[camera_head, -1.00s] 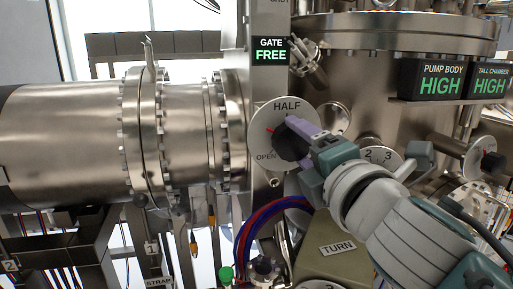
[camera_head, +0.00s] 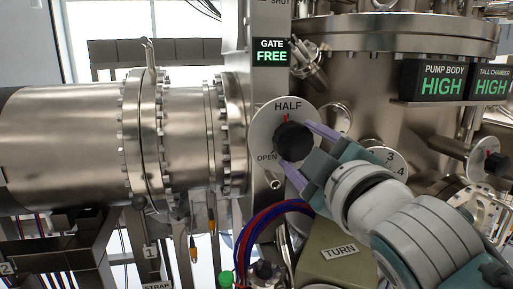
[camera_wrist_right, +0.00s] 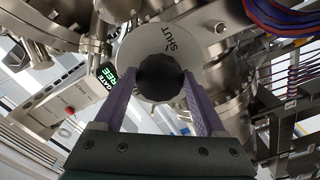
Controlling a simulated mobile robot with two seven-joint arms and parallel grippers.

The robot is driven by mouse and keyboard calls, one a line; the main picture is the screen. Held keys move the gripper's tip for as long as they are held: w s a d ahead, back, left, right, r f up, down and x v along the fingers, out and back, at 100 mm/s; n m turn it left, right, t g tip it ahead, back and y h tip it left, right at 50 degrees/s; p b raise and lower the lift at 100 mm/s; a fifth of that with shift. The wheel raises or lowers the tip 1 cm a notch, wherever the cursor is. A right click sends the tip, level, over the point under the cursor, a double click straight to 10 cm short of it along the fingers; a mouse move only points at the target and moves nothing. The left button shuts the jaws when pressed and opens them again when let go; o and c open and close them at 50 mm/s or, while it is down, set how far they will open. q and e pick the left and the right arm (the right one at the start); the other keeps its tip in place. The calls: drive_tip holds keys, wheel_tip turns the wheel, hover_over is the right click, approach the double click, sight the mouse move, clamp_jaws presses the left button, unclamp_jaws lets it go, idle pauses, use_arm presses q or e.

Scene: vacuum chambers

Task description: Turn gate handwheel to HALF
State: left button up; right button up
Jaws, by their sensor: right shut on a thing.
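The gate handwheel (camera_head: 292,141) is a black round knob on a pale round dial plate (camera_head: 264,125). The dial reads HALF at the top and OPEN at the lower left; its red pointer stands just under HALF. My right gripper (camera_head: 297,144) is shut on the handwheel, one purple finger at its upper right and one at its lower left. In the right wrist view the handwheel (camera_wrist_right: 160,76) sits between both fingers, with SHUT readable on the dial (camera_wrist_right: 172,38) behind it. My left gripper is not in view.
A sign (camera_head: 271,51) above the dial reads GATE FREE. PUMP BODY and TALL CHAMBER signs (camera_head: 440,80) read HIGH. A numbered dial (camera_head: 387,158) is close beside my right wrist. A box marked TURN (camera_head: 338,254) and red and blue hoses (camera_head: 262,225) lie below.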

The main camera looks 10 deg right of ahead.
drive_tip(key=shift+m, duration=1.1)
drive_tip(key=o, duration=1.3)
drive_tip(key=shift+s+f, duration=0.1)
drive_tip(key=shift+s, duration=0.05)
drive_tip(key=s+b, duration=0.3)
drive_tip(key=s, duration=0.6)
drive_tip(key=shift+s+d, duration=0.15)
drive_tip(key=shift+s, duration=0.2)
